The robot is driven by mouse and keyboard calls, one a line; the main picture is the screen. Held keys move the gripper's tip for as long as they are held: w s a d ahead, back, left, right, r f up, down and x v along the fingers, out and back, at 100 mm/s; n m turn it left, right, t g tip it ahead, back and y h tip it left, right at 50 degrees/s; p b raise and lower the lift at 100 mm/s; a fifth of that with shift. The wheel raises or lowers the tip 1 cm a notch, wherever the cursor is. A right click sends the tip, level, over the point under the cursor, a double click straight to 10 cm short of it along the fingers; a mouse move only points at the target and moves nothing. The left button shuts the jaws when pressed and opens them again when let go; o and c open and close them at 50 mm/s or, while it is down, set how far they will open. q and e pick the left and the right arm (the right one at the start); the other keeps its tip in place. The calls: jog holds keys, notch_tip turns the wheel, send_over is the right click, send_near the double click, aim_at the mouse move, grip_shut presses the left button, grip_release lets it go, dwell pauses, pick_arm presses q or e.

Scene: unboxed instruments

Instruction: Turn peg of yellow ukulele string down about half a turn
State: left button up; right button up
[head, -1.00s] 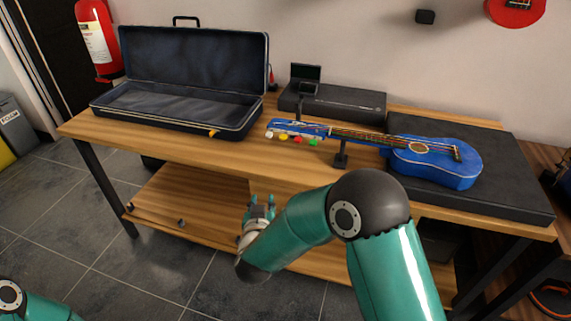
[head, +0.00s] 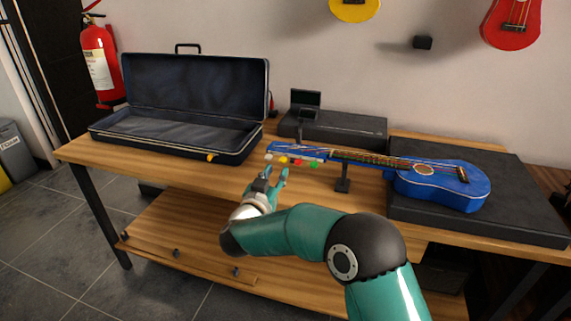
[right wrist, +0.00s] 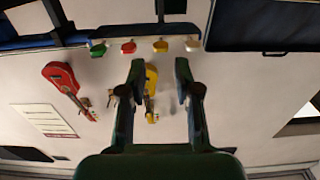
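The blue ukulele (head: 440,188) lies with its body on a black mat and its neck toward the left. Its headstock (head: 290,149) carries a white, a yellow, a red and a green peg along the near edge. The yellow peg (head: 282,160) also shows in the right wrist view (right wrist: 160,45), in line with the gap between my fingers. My right gripper (head: 274,175) is open and empty, just in front of and below the pegs; its two fingers show in the right wrist view (right wrist: 160,68). No contact with a peg is visible. My left gripper is out of view.
An open dark case (head: 180,140) stands at the left of the wooden table (head: 215,175). A black neck stand (head: 343,180) is under the ukulele neck. A small screen (head: 305,98) and a black flat box (head: 350,130) are behind. The black mat (head: 520,215) fills the right.

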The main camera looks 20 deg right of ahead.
aim_at(282, 162)
jog(key=shift+x, duration=2.5)
